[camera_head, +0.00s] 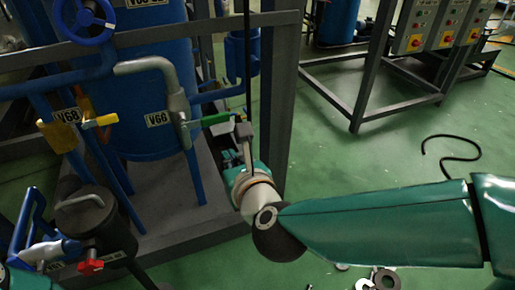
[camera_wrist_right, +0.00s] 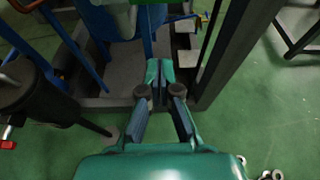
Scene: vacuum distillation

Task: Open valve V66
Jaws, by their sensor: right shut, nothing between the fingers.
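A tag reading like V66 (camera_head: 157,118) is on the blue tank, beside a silver valve body (camera_head: 180,118) with a green lever (camera_head: 215,119) pointing right. A similar tag (camera_head: 68,116) sits by a valve with a yellow lever (camera_head: 100,121); its last digit is blurred. My right gripper (camera_head: 243,135) is shut and empty, pointing up just right of and below the green lever's end; contact cannot be told. In the right wrist view its fingertips (camera_wrist_right: 160,70) meet. My left gripper (camera_head: 33,215) is at the lower left edge, its jaws unclear.
A grey frame post (camera_head: 279,90) stands close to the right of my right gripper. A blue handwheel (camera_head: 84,20) is at top left. A dark vessel with a red handle (camera_head: 91,264) is at lower left. Green floor (camera_head: 335,165) is open to the right.

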